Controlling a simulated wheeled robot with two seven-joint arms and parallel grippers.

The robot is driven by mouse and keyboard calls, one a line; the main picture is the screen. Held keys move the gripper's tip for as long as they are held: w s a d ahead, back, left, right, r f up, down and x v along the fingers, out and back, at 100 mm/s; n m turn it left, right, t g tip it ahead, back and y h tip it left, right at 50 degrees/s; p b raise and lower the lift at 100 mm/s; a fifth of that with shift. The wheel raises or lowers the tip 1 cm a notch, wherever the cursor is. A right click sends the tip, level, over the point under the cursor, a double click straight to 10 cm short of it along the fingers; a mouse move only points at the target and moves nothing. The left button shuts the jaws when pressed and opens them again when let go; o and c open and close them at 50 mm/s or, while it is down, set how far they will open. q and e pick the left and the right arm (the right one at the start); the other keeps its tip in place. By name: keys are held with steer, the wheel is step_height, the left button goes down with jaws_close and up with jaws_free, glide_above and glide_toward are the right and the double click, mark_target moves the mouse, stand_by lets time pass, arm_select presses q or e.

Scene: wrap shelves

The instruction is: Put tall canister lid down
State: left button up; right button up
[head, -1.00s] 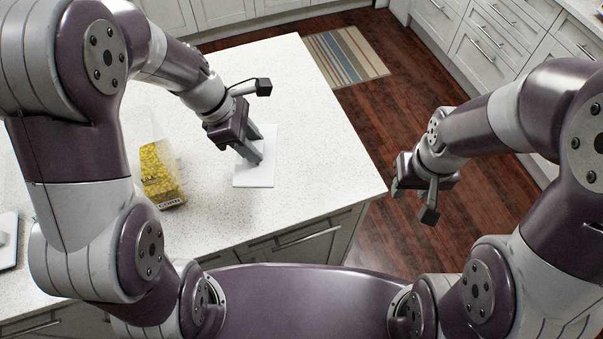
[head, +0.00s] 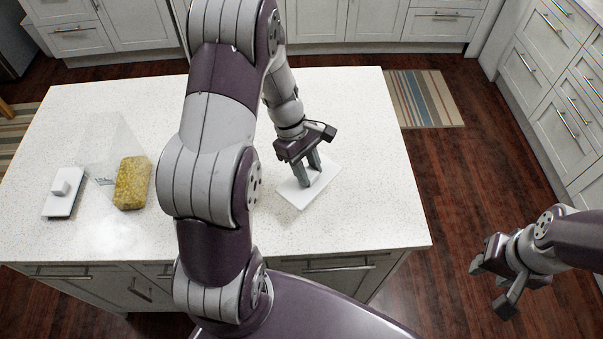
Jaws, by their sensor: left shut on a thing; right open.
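A flat white square lid (head: 292,193) is at the right part of the counter, below my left gripper (head: 311,174). My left gripper points down and is shut on the lid, whose grip between the fingers is mostly hidden. I cannot tell whether the lid rests on the counter or hovers just above it. My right gripper (head: 492,286) is open and empty, out over the floor to the right of the counter.
Another white lid with a knob (head: 62,205) lies at the counter's left. A yellow corn block (head: 132,183) is beside it, with a faint clear container (head: 112,140) around or behind it. The counter (head: 365,150) is clear right of the lid. My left arm hides its middle.

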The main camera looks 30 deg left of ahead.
arm_select(q)
steer(key=shift+w+a+f, duration=0.1)
steer(key=shift+a+f, duration=0.2)
steer(key=shift+a, duration=0.2)
steer(key=shift+w+a+f, duration=0.1)
steer(key=shift+a+f, duration=0.15)
steer(key=shift+a, duration=0.25)
step_height(320, 180, down, 4)
steer(key=shift+r+p, duration=0.2)
steer(key=shift+p, duration=0.35)
steer(key=shift+a+f, duration=0.1)
steer(key=shift+f, duration=0.25)
steer(key=o, duration=1.1)
steer(key=shift+f, duration=0.1)
